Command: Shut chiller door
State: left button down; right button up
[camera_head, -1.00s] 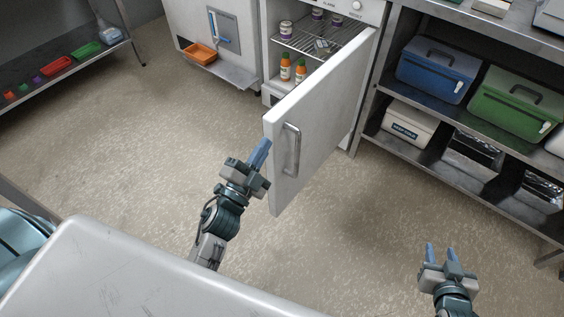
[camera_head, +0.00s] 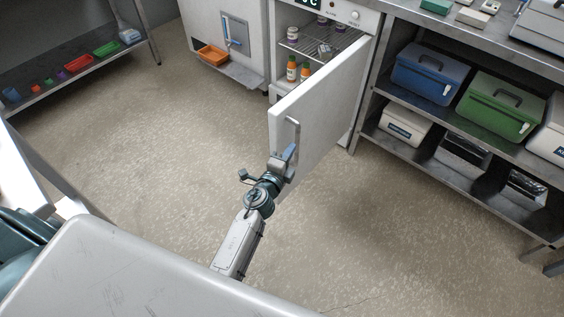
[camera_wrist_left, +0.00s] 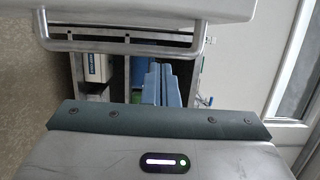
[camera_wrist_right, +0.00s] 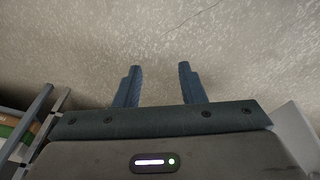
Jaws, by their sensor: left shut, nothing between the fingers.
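The chiller door (camera_head: 325,105) is white and stands wide open, swung out toward me. Its bar handle (camera_head: 297,130) is near the free edge; the handle also spans the upper part of the left wrist view (camera_wrist_left: 120,47). My left gripper (camera_head: 289,153) is at the handle's lower part on the door's outer face. Its blue fingers are together and empty, below the bar in the left wrist view (camera_wrist_left: 161,85); I cannot tell whether they touch it. The chiller (camera_head: 330,75) shows bottles and jars inside. My right gripper (camera_wrist_right: 157,85) is open and empty over the floor.
A steel shelf unit (camera_head: 450,115) with a blue box (camera_head: 430,75) and a green box (camera_head: 500,105) stands right of the chiller. A white dispenser with an orange tray (camera_head: 212,54) stands left of it. The speckled floor (camera_head: 150,130) is clear around the door.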

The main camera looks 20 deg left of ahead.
aim_at(281, 140)
pick_arm(q)
jog(key=shift+w+d, duration=0.1)
jog(key=shift+w, duration=1)
jog(key=shift+w+a, duration=0.3)
jog(key=shift+a, duration=0.65)
jog(key=shift+w+a, duration=0.3)
jog(key=shift+a, duration=0.65)
jog(key=shift+a, duration=0.15)
